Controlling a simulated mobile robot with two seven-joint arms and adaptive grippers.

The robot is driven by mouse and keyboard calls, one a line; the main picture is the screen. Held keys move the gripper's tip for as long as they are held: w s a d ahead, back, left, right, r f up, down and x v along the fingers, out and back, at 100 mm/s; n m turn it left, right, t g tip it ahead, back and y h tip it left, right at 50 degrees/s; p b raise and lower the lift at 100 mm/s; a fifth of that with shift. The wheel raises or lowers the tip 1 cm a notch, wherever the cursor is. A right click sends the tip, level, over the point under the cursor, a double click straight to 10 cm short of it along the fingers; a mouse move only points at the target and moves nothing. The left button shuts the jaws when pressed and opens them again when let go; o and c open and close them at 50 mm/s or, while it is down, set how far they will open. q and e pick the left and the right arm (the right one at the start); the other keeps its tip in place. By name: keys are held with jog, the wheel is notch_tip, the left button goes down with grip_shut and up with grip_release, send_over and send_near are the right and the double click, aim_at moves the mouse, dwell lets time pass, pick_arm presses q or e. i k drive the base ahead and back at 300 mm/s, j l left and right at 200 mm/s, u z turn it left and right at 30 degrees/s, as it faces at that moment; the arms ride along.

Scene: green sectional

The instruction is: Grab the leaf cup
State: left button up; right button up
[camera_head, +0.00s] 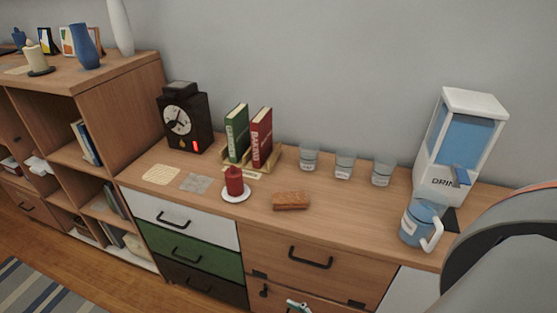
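A blue mug with a white handle (416,223) stands upright on the wooden sideboard at the right, just in front of the drink dispenser. Its handle points right. Three clear glass cups with pale labels stand in a row at the back: a left one (309,157), a middle one (344,165) and a right one (382,173). I cannot make out a leaf marking on any cup.
The white dispenser (461,104) stands behind the mug. A large grey curved shape with a dark rim (510,250) blocks the lower right, close to the mug. A red candle on a saucer (235,184) and a brown block (291,201) lie left. The sideboard top between block and mug is clear.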

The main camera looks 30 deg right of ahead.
aim_at(309, 157)
jog(key=k+z, duration=0.1)
jog(key=z, duration=0.65)
